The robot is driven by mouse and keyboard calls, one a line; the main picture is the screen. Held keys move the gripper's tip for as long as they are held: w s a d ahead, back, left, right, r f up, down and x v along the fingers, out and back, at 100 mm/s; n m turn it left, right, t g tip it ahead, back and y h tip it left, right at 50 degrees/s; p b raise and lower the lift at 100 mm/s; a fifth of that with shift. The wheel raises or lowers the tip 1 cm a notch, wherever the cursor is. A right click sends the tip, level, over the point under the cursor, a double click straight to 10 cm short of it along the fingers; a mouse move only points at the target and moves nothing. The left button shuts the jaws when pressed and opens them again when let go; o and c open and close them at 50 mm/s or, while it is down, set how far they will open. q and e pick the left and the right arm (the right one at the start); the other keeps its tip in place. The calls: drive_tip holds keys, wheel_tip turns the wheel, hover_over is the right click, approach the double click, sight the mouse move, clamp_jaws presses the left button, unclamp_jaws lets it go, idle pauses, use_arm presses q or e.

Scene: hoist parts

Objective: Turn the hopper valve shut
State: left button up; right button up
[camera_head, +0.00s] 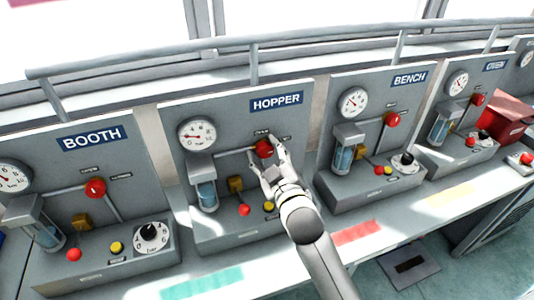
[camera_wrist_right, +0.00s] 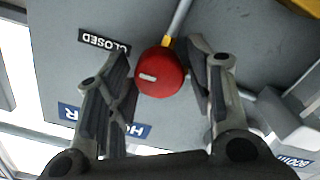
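The hopper valve has a round red knob (camera_head: 264,148) on the grey panel under the HOPPER sign (camera_head: 276,102). In the right wrist view the knob (camera_wrist_right: 160,76) shows a short white mark, with a yellow piece and a grey pipe behind it. A CLOSED label (camera_wrist_right: 103,41) is on the panel to the knob's left there. My right gripper (camera_head: 266,156) is at the knob, its two fingers apart on either side of it. My left gripper is out of view.
Similar panels stand alongside: BOOTH (camera_head: 91,137) at left, BENCH (camera_head: 409,79) at right, each with a gauge and red knob. Below the hopper knob are a red ball (camera_head: 244,210) and a yellow button (camera_head: 268,206). A rail (camera_head: 180,50) runs behind.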

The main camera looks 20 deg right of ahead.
drive_tip(key=shift+o, duration=0.4)
drive_tip(key=shift+s, duration=0.1)
drive_tip(key=s, duration=1.2)
drive_tip(key=shift+d, duration=0.2)
drive_tip(key=shift+w, duration=0.1)
idle(0.8)
